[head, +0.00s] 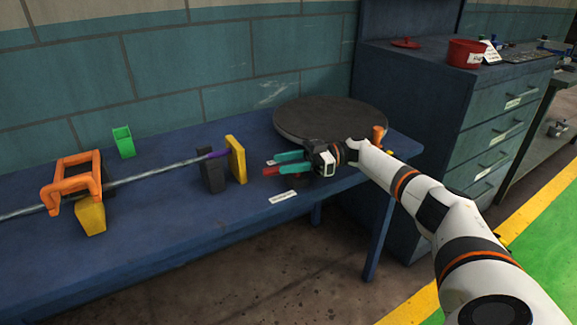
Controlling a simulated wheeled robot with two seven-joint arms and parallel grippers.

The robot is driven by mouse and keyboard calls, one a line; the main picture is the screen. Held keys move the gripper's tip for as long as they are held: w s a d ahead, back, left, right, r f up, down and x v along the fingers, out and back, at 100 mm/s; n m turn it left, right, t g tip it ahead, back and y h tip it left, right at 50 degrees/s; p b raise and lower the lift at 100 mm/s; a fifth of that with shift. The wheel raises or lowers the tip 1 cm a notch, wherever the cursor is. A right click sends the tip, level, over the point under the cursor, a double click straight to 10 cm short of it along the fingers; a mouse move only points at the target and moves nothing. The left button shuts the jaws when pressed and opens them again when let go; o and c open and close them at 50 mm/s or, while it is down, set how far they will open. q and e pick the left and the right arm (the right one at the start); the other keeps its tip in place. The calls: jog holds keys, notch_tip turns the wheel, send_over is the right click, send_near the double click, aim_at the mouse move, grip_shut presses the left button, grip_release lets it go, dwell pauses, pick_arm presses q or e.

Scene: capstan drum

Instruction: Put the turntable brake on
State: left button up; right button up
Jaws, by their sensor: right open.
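The turntable (330,115) is a dark round disc on the far right part of the blue bench. My right arm reaches in from the lower right, in front of the disc's near edge. My right gripper (270,166) is open and points left, with teal on its fingers. A red piece (271,171) shows at the lower finger; I cannot tell whether it is part of the gripper or a separate thing. An orange peg (378,133) stands at the disc's right side, partly behind my arm. I cannot tell which part is the brake. My left gripper is not in view.
On the bench (190,215), a metal rod (150,176) runs through an orange frame (75,180) toward a dark block (212,172) and a yellow plate (236,160). A blue drawer cabinet (480,120) stands at right, with a red pot (466,53) on top.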

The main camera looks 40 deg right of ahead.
notch_tip(320, 180, up, 9)
jog(key=shift+f+p, duration=0.1)
jog(key=shift+p, duration=0.6)
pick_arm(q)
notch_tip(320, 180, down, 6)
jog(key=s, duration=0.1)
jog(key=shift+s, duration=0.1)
pick_arm(e)
jog(key=shift+c, duration=0.2)
